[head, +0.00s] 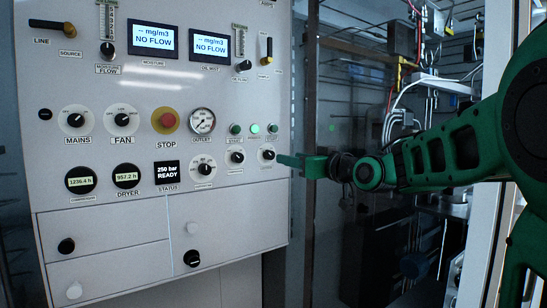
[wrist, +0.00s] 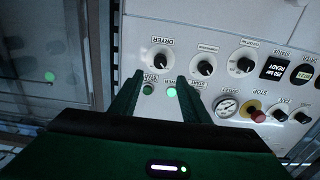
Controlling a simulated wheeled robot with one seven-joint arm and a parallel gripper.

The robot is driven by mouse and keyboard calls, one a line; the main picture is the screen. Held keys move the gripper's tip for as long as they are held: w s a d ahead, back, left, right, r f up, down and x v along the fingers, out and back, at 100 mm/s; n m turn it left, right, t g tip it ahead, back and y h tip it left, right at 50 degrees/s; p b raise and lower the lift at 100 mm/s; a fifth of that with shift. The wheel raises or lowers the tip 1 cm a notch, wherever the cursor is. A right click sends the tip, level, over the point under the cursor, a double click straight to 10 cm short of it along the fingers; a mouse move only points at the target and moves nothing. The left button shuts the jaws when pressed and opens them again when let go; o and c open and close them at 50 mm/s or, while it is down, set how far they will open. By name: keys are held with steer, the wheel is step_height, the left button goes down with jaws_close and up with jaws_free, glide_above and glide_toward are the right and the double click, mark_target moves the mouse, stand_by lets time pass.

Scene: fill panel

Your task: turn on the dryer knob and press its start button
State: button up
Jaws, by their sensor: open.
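The dryer knob (head: 268,155) is the rightmost black knob on a white dial on the panel. The upside-down wrist view shows it (wrist: 162,60) with a "DRYER" label, beyond my fingertips. A row of small green buttons sits above it: the middle one (head: 255,128) glows, also in the wrist view (wrist: 171,91), while another (wrist: 148,88) is dark. The button labels are too small to tell surely which is the start button. My gripper (head: 283,160) is at the panel's right edge, just right of the knob; in the wrist view its fingers (wrist: 160,82) are apart and empty.
The red stop button (head: 166,122), MAINS knob (head: 75,120) and FAN knob (head: 124,120) are further left. Two similar knobs sit left of the dryer knob, one at the status display (head: 167,172). Cables and pipework (head: 405,90) lie beyond the panel's right edge.

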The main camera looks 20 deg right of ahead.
mark_target(272, 155)
steer(key=x, duration=1)
steer(key=shift+w+f, duration=0.1)
steer(key=shift+c, duration=0.5)
